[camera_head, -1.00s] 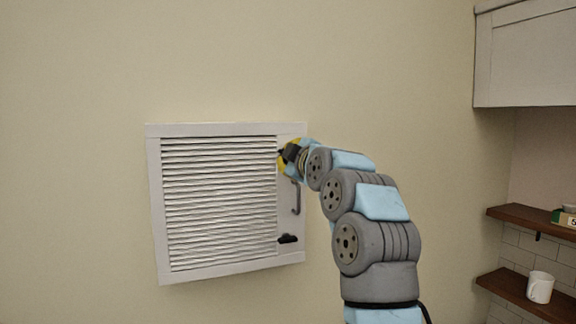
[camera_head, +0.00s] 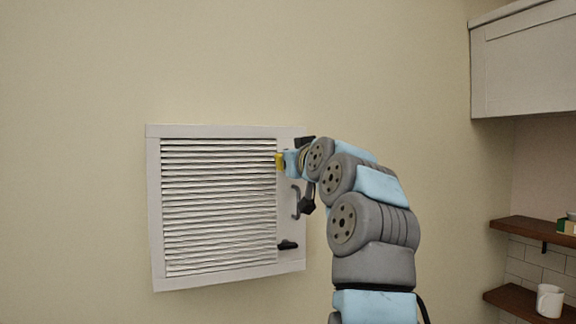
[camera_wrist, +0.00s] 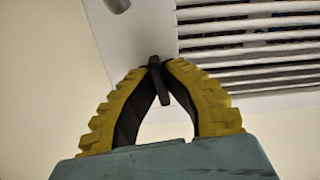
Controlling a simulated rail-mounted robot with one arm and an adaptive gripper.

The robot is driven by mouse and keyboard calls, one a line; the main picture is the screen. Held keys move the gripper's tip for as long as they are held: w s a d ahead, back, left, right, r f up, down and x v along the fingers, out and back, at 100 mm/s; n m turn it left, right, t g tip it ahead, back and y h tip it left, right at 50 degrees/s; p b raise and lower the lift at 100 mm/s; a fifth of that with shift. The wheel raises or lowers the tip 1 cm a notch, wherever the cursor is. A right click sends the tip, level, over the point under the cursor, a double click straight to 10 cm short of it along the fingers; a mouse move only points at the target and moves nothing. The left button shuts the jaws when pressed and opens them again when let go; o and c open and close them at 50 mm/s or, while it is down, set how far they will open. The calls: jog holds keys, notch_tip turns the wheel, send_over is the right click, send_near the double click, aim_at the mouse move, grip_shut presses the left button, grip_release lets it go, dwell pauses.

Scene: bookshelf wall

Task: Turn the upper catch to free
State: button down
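A white louvred panel (camera_head: 215,280) is mounted on the wall, with a lower catch (camera_head: 288,245), dark and lying roughly sideways, near its lower right. My gripper (camera_head: 281,162) is at the panel's upper right and hides the upper catch in the head view. In the wrist view the upper catch (camera_wrist: 161,86) is a dark narrow lever, slightly tilted. The yellow, black-lined fingers of my gripper (camera_wrist: 156,67) close in on it from both sides, and their tips appear to touch it.
A grey bar handle (camera_head: 296,203) sits on the panel's right frame, between the catches. A white wall cabinet (camera_head: 525,60) and brown shelves (camera_head: 520,300) with a white mug (camera_head: 549,300) are far right. The wall left of the panel is bare.

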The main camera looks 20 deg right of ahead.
jog(key=shift+f+m, duration=0.15)
jog(key=shift+m, duration=0.85)
jog(key=c, duration=1.2)
grip_release()
jog(key=shift+o, duration=0.2)
jog(key=shift+s, duration=0.1)
jog(key=s, duration=1.1)
jog(key=shift+s, duration=0.4)
